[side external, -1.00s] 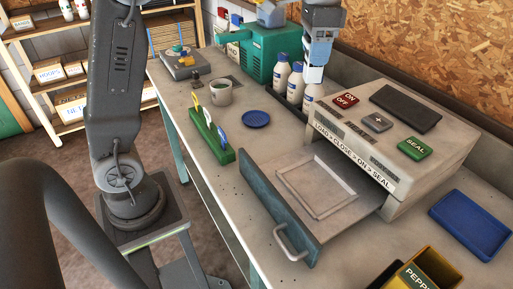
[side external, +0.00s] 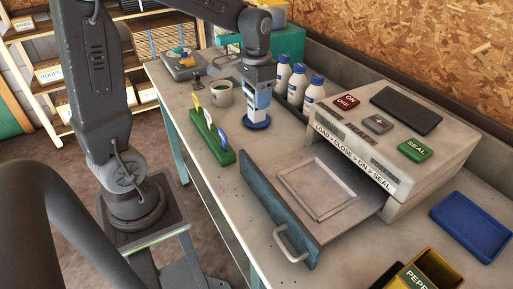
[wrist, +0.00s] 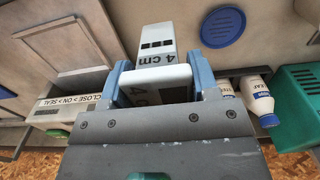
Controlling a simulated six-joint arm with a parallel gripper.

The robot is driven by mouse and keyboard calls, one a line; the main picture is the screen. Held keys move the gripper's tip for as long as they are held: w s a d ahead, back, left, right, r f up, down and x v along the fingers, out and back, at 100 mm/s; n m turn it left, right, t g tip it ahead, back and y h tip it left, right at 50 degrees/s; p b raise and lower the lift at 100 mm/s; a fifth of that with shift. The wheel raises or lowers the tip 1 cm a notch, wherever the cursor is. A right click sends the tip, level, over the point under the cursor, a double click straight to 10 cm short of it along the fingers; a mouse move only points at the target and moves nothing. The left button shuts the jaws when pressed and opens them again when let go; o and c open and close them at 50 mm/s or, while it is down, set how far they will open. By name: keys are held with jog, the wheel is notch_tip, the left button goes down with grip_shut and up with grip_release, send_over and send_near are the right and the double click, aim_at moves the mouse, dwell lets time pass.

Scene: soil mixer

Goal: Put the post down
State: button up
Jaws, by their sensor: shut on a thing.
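The post (wrist: 157,42) is a white block with dark squares and a "4 cm" mark. My gripper (wrist: 160,82) is shut on it, with a light blue finger on each side. In the side view my gripper (side external: 260,88) points down, and the pale post (side external: 258,107) hangs below it. There its lower end overlaps the round blue disc (side external: 257,123) on the bench. In the wrist view the blue disc (wrist: 223,27) lies to the right of the post, so the post looks off to one side of it. I cannot tell whether the post touches anything.
A green rack with coloured tags (side external: 211,137) and a mug (side external: 222,94) stand to the left. White bottles (side external: 298,85) stand behind to the right. The sealer (side external: 400,140) has its drawer (side external: 318,195) pulled out in front. A blue tray (side external: 470,224) lies at the far right.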

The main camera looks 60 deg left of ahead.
notch_tip(320, 180, down, 11)
jog(key=shift+r, duration=0.2)
dwell(0.4)
jog(key=shift+f, duration=0.15)
jog(key=o, duration=0.9)
notch_tip(320, 180, up, 12)
jog(key=shift+r, duration=0.1)
jog(key=s+d+r+t, duration=0.1)
jog(key=s+d+t, duration=0.1)
jog(key=s+d, duration=0.1)
jog(key=s+d+r+t, duration=0.1)
jog(key=s+d+r, duration=0.1)
jog(key=s+d, duration=0.2)
jog(key=s+d+r+t, duration=0.1)
jog(key=s+d+t, duration=0.1)
jog(key=s+d, duration=0.2)
jog(key=shift+s+d+r+t, duration=0.1)
jog(key=shift+s+r+t, duration=0.1)
jog(key=shift+s, duration=0.6)
jog(key=shift+s+d+r+t, duration=0.1)
jog(key=shift+s+r, duration=0.05)
jog(key=shift+s, duration=0.6)
